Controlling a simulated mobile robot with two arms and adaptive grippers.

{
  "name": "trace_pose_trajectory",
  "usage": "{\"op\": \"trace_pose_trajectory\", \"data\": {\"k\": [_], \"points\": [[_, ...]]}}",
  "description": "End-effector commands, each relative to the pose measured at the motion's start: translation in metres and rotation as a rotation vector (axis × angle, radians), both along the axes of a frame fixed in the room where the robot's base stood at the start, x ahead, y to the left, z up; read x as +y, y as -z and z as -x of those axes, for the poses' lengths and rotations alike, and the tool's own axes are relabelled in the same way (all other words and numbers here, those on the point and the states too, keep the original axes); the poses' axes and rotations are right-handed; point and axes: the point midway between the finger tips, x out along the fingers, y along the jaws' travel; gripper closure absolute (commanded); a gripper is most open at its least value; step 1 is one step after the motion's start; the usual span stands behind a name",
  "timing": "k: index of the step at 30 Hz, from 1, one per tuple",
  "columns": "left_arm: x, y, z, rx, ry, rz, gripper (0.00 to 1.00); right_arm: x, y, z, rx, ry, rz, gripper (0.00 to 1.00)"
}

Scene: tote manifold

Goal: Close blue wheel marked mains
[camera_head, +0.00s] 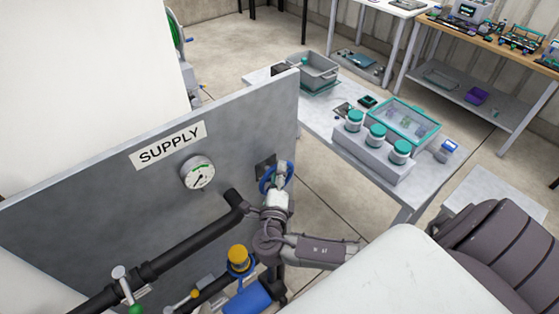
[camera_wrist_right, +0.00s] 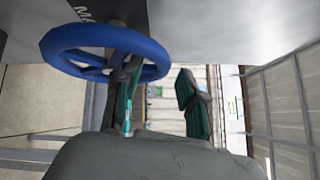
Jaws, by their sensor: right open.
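The blue wheel (camera_head: 264,181) is mounted near the right edge of the grey panel (camera_head: 100,215). In the right wrist view the wheel (camera_wrist_right: 55,48) fills the upper left, and a label (camera_wrist_right: 84,13) behind it shows only its first letters, seemingly "MA". My right gripper (camera_head: 284,172) is at the wheel in the head view and partly covers it. In the wrist view the right gripper (camera_wrist_right: 158,100) is open. One finger overlaps the wheel; the other stands clear to the right. Whether the fingers touch the rim I cannot tell. My left gripper is out of view.
The panel also carries a SUPPLY sign (camera_head: 168,146), a gauge (camera_head: 198,173), black pipes (camera_head: 185,250) and a yellow-topped fitting (camera_head: 239,260) below the wheel. Behind stands a table (camera_head: 310,110) with teal-lidded jars (camera_head: 376,135) and a grey tote (camera_head: 318,72).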

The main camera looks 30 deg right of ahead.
Motion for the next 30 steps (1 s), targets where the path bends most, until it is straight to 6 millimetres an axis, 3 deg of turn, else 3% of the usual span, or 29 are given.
{"op": "trace_pose_trajectory", "data": {"k": [6, 17, 18, 25, 30], "points": [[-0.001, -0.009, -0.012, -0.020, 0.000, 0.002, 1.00, -0.018, -0.001, -0.021, 0.001, 0.000, 0.002, 0.59], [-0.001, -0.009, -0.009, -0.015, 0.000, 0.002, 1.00, -0.022, 0.001, -0.026, 0.001, 0.001, -0.001, 0.59], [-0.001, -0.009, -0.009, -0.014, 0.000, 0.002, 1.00, -0.022, 0.001, -0.026, 0.001, 0.001, -0.001, 0.60], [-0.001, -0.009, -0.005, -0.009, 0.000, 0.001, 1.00, -0.022, 0.000, -0.026, 0.001, 0.001, -0.001, 0.99], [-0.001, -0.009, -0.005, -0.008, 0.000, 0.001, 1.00, -0.022, 0.000, -0.026, 0.000, 0.001, 0.000, 1.00]]}}
